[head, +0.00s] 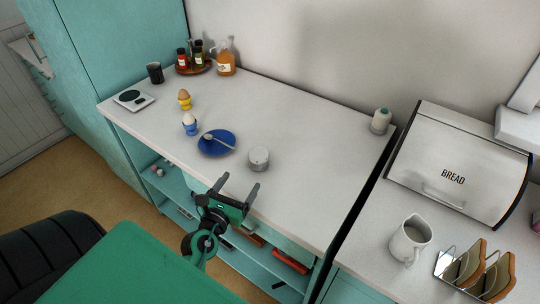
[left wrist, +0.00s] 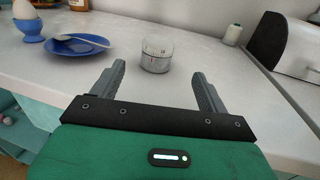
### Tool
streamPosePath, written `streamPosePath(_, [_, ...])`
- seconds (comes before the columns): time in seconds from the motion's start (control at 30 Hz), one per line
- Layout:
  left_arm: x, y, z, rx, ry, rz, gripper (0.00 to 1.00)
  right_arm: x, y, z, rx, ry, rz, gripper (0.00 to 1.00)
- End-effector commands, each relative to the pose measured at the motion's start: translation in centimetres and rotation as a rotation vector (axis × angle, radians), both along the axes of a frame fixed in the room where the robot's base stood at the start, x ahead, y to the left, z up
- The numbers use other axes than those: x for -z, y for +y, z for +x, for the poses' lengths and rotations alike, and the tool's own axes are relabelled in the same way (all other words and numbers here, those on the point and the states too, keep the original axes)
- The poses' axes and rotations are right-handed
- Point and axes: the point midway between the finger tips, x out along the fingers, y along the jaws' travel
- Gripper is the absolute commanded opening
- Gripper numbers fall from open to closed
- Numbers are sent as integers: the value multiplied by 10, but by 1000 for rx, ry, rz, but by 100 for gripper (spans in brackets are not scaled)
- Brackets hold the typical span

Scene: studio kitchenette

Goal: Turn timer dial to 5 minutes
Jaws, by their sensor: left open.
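The timer (head: 259,158) is a small round white and grey drum standing upright on the white counter, right of the blue plate. In the left wrist view the timer (left wrist: 157,54) stands just beyond my fingertips, between their lines, with dark marks around its side. Its exact setting is too small to read. My left gripper (head: 237,187) is open and empty at the counter's front edge, with its fingers pointing toward the timer and apart from it. It also shows in the left wrist view (left wrist: 157,82). My right gripper is not in view.
A blue plate (head: 229,148) with a spoon lies left of the timer. Egg cups with eggs (head: 190,124), a scale (head: 133,100) and a tray of bottles (head: 195,69) stand farther left. A bread bin (head: 458,165) and jug (head: 409,240) are right. The counter right of the timer is clear.

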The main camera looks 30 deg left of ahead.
Motion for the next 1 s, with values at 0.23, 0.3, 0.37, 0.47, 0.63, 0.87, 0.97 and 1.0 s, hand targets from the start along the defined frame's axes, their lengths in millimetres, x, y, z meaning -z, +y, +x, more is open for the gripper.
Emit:
streamPosePath(0.23, [-4,4,30,0,-3,-1,77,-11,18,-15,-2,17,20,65])
streamPosePath(0.3, [-4,5,42,0,-3,-2,77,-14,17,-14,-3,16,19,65])
streamPosePath(0.37, [-4,6,53,0,-4,0,77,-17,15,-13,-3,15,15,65])
streamPosePath(0.47, [-4,9,70,1,-3,0,77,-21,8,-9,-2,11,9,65])
streamPosePath(0.63, [-4,12,99,0,-4,1,77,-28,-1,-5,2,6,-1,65])
streamPosePath(0.87, [-2,16,126,0,-2,0,77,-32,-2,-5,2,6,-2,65])
streamPosePath(0.97, [-1,17,132,0,-2,0,77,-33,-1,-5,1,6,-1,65])
streamPosePath(1.0, [-1,17,133,0,-2,0,77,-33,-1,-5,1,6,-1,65])
